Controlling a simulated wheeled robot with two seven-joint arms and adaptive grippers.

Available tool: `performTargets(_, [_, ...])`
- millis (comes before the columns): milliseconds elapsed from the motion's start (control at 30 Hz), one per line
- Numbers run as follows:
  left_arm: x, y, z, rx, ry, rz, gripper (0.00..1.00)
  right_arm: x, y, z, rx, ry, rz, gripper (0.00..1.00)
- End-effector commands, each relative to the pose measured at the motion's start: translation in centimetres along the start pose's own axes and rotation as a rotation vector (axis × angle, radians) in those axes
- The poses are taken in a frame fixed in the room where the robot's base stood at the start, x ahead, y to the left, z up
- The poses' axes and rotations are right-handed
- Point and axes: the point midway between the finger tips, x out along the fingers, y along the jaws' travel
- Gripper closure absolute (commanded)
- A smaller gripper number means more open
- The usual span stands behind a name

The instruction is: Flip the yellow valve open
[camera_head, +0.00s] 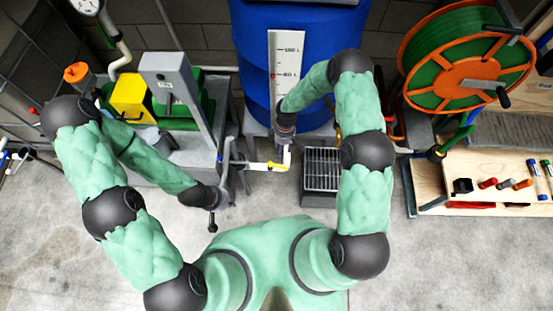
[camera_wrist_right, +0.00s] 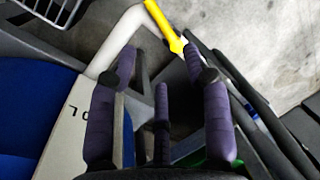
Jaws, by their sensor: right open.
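The yellow valve handle (camera_head: 277,166) sits on a white pipe (camera_head: 287,152) in front of the blue tank. In the right wrist view the yellow handle (camera_wrist_right: 166,26) shows beyond the fingertips, beside the bend of the white pipe (camera_wrist_right: 118,38). My right gripper (camera_wrist_right: 160,62) is open, with nothing held between its purple-padded fingers. It points down over the pipe, and the handle appears just ahead of it; I see no clear contact. My left gripper (camera_head: 212,222) hangs low at the left, away from the valve; its fingers are too small and dark to read.
The blue tank (camera_head: 340,30) with a white gauge board (camera_head: 287,60) stands behind. A dark grated drain box (camera_head: 322,172) is right of the valve. A grey bench (camera_head: 185,158) with a yellow-green machine is left. A hose reel (camera_head: 465,60) and wooden tool board (camera_head: 480,170) are right.

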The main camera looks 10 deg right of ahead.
Motion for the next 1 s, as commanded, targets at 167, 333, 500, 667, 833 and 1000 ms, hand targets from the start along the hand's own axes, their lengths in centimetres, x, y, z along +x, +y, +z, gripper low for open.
performTargets(167, [0.2, -0.2, 0.2, -0.027, 0.001, -0.002, 1.00, 1.1, 0.1, 0.1, -0.009, -0.006, 0.000, 0.51])
performTargets(333, [1.0, -0.5, 0.1, -0.024, 0.001, -0.001, 1.00, 3.9, 0.1, 0.1, -0.008, -0.005, -0.001, 0.51])
performTargets(500, [1.8, -0.8, 0.1, -0.023, 0.001, -0.001, 1.00, 7.0, 0.1, 0.1, -0.007, -0.005, -0.001, 0.51])
performTargets(667, [2.4, -1.0, 0.1, -0.022, 0.001, -0.001, 1.00, 9.2, 0.1, 0.1, -0.006, -0.004, 0.001, 0.51])
performTargets(833, [2.6, -1.1, 0.1, -0.022, 0.001, -0.001, 1.00, 10.5, 0.1, 0.0, -0.007, -0.003, 0.002, 0.51])
performTargets(1000, [2.7, -1.1, 0.1, -0.021, 0.001, -0.001, 1.00, 10.8, 0.1, 0.0, -0.006, -0.003, 0.002, 0.51])
